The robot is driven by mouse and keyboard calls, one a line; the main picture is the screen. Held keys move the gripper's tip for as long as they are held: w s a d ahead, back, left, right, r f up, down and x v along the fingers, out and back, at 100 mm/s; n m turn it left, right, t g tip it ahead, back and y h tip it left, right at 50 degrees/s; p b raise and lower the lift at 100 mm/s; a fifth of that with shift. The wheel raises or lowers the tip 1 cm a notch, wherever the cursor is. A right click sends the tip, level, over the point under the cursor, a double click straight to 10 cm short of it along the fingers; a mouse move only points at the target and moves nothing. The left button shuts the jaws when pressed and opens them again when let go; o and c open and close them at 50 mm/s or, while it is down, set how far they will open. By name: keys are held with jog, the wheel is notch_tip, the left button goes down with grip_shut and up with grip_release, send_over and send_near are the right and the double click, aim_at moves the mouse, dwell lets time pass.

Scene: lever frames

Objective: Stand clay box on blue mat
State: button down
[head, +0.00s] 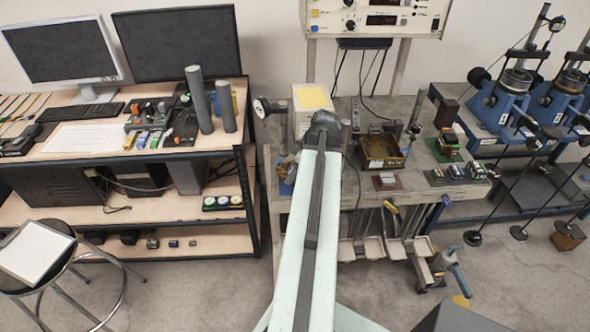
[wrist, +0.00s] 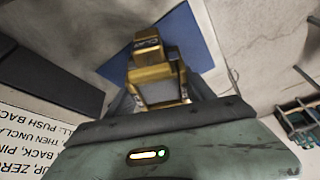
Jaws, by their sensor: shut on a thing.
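The clay box (wrist: 158,76), as I take it, is a yellow-brown block with dark marks and a grey near face in the wrist view. My gripper (wrist: 160,92) is shut on it, with grey fingers on both sides. The blue mat (wrist: 188,38) lies beyond the box, which covers part of it in that view. Whether the box touches the mat cannot be told. In the head view a blue patch, likely the mat (head: 287,188), shows on the bench left of my arm.
A pale box with a yellow top (head: 312,98) stands behind my arm. A brown tray (head: 382,150) and a red-brown mat (head: 387,183) with a small block on it lie to the right on the bench. A printed sheet (wrist: 35,145) shows at left in the wrist view.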

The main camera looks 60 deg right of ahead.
jog(key=shift+f, duration=0.1)
jog(key=shift+c, duration=1.4)
grip_release()
jog(key=shift+s, duration=0.1)
jog(key=shift+a, duration=0.1)
jog(key=shift+s+r+p, duration=0.1)
jog(key=shift+r+p, duration=0.4)
jog(key=shift+p, duration=0.1)
jog(key=p+v, duration=0.6)
jog(key=shift+r, duration=0.25)
jog(key=shift+s+d+r, duration=0.2)
jog(key=shift+d+r, duration=0.05)
jog(key=shift+r, duration=0.1)
jog(key=shift+f, duration=0.15)
